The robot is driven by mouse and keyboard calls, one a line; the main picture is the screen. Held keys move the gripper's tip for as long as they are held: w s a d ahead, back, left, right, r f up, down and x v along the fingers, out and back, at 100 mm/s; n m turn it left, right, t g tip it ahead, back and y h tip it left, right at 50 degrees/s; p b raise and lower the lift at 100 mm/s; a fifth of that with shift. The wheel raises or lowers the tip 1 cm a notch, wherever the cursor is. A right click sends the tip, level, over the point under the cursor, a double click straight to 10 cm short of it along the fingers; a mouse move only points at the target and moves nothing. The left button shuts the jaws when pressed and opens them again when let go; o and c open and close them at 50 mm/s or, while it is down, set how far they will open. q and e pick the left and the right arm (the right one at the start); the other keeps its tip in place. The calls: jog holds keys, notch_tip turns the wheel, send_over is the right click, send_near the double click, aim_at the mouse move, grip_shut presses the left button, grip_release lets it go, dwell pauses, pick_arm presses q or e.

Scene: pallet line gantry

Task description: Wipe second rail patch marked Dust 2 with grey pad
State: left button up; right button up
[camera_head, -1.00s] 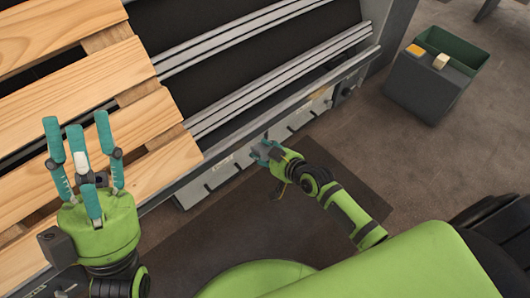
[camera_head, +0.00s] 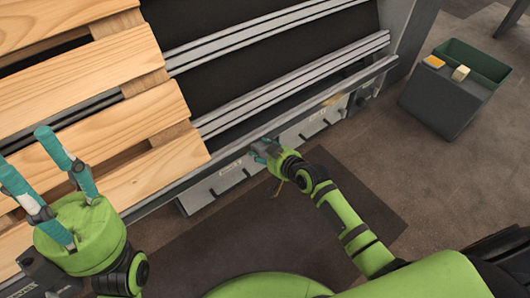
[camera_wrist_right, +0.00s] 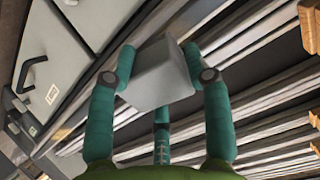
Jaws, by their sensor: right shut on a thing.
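My right gripper (camera_head: 262,152) is at the near edge of the front rail (camera_head: 290,116). In the right wrist view its teal fingers (camera_wrist_right: 160,75) are shut on a grey pad (camera_wrist_right: 158,82), a light block. Whether the pad touches the rail cannot be told. A small yellowish-brown patch (camera_head: 332,99) shows on the rail to the right of the gripper; no Dust 2 lettering is readable. My left gripper (camera_head: 50,175) is over the wooden pallet at the left, its fingers spread and empty.
The slatted wooden pallet (camera_head: 90,105) fills the left. A slotted panel (camera_head: 225,178) hangs below the rail. A dark bin (camera_head: 440,100) at the right carries an orange pad (camera_head: 433,62) and a cream block (camera_head: 461,73). Brown floor lies open between.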

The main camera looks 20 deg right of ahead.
aim_at(243, 152)
jog(key=shift+b+x, duration=0.7)
jog(key=shift+x, duration=0.45)
dwell(0.4)
jog(key=shift+s+a+r+p, duration=0.1)
jog(key=shift+s+a+p, duration=0.1)
jog(key=shift+a+p, duration=0.25)
jog(key=shift+s+a+r+p, duration=0.1)
jog(key=shift+s+a+p, duration=0.05)
jog(key=shift+a+p, duration=0.25)
jog(key=shift+s+a+f+p, duration=0.1)
jog(key=shift+s+a+p, duration=0.15)
jog(key=shift+a, duration=0.25)
jog(key=shift+s+a+p, duration=0.15)
jog(key=shift+a+p, duration=0.15)
jog(key=shift+a, duration=0.2)
jog(key=shift+w+f, duration=0.1)
jog(key=shift+w, duration=0.05)
jog(key=shift+w+d+b, duration=0.15)
jog(key=shift+w+d, duration=0.1)
jog(key=shift+d, duration=0.35)
jog(key=shift+w+d+b, duration=0.15)
jog(key=shift+w+d, duration=0.1)
jog(key=shift+d, duration=0.35)
jog(key=shift+w+d, duration=0.35)
jog(key=shift+d, duration=0.4)
